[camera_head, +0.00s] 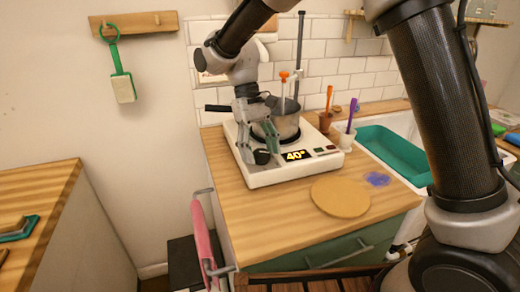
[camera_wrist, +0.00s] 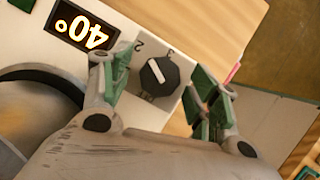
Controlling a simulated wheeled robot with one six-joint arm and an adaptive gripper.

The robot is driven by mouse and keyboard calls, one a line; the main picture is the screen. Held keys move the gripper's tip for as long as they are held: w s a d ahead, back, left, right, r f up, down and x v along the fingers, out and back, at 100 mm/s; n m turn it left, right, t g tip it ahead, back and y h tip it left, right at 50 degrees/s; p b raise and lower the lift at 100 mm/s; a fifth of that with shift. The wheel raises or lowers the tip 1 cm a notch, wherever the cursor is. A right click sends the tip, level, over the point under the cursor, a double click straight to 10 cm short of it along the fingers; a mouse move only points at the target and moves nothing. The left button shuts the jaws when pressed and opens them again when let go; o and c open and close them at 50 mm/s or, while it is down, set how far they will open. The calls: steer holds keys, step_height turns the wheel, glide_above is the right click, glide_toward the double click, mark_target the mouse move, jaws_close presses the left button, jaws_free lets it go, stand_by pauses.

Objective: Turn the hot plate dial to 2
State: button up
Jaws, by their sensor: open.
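The hot plate (camera_head: 325,165) is a white box on the wooden counter, and its display (camera_head: 298,155) reads 40°. The dial (camera_wrist: 159,77) is a dark knob with a white pointer bar, beside the display (camera_wrist: 76,27) in the wrist view. The printed numbers 2 and 3 show next to it. The bar slants; I cannot tell which number it marks. My gripper (camera_wrist: 161,82) is open, with one green-padded finger on each side of the dial and gaps showing between. In the head view my gripper (camera_head: 262,140) is low over the plate's front left and mostly hides the dial.
A metal pot (camera_head: 287,126) stands on the hot plate behind my gripper, with a stand rod behind it. Cups with an orange and a purple tool stand to the right. A round wooden board (camera_head: 340,196) and a blue powder patch (camera_head: 377,179) lie in front. A green tray (camera_head: 393,152) is at right.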

steer(key=v, duration=1.2)
step_height(320, 180, down, 4)
steer(key=d+t, duration=0.1)
steer(key=d, duration=0.1)
steer(key=s+d+r+m+t, duration=0.1)
steer(key=s+d+m+t, duration=0.1)
steer(key=s+d, duration=0.5)
steer(key=s+d+r+m+t+y, duration=0.1)
steer(key=s+d, duration=0.6)
steer(key=d, duration=0.8)
steer(key=s+d+r+m+t+y, duration=0.1)
steer(key=s+d+r+m+t, duration=0.2)
steer(key=s+d, duration=0.4)
steer(key=d+t, duration=0.1)
steer(key=d, duration=0.3)
steer(key=shift+d, duration=0.25)
